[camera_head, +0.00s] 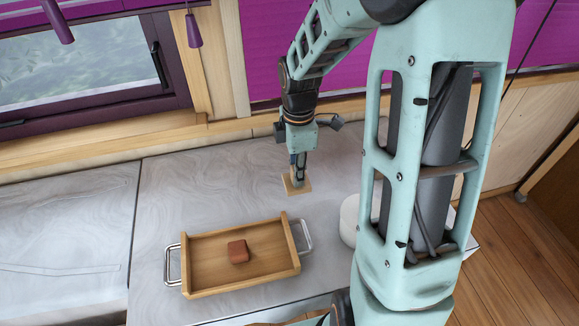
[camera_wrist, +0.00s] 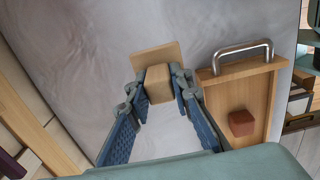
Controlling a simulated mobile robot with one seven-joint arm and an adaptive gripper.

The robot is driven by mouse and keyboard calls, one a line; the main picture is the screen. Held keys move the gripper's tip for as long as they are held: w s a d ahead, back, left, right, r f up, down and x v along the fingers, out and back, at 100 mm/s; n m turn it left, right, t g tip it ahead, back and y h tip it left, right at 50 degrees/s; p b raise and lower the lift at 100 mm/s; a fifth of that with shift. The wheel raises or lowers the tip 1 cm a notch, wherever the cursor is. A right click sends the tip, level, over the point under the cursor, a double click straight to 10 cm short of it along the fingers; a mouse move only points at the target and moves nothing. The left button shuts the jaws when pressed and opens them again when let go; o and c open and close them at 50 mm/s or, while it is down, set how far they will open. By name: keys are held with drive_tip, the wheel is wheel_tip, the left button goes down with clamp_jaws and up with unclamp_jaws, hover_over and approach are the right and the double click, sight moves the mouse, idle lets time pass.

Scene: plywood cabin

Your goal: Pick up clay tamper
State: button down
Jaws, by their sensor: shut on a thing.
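The clay tamper (camera_head: 297,186) is a pale wooden piece with a square plate and a block-shaped grip. It is at the back of the grey marbled counter, behind the tray. In the wrist view the tamper's plate (camera_wrist: 152,57) lies beyond the fingertips and its block sits between them. My gripper (camera_head: 298,167) points down over the tamper and is shut on the block; the fingers (camera_wrist: 157,86) show on both sides of it in the wrist view. I cannot tell whether the plate touches the counter.
A wooden tray (camera_head: 207,285) with metal handles stands in front of the tamper and holds a reddish-brown block (camera_head: 238,251). A white round object (camera_head: 349,219) is to the right, partly hidden by my arm. The window wall (camera_head: 180,133) rises behind. The counter's left side is clear.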

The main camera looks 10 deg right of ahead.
drive_tip(key=r, duration=0.1)
drive_tip(key=s+r+p, duration=0.1)
drive_tip(key=d+r, duration=0.1)
drive_tip(key=shift+s+r, duration=0.2)
drive_tip(key=shift+s, duration=0.15)
drive_tip(key=s+d+r, duration=0.2)
drive_tip(key=s+d, duration=0.1)
drive_tip(key=s, duration=0.5)
drive_tip(key=shift+d+r+b, duration=0.35)
drive_tip(key=shift+d+b, duration=0.05)
drive_tip(key=c, duration=2.3)
unclamp_jaws()
drive_tip(key=shift+w, duration=0.1)
clamp_jaws()
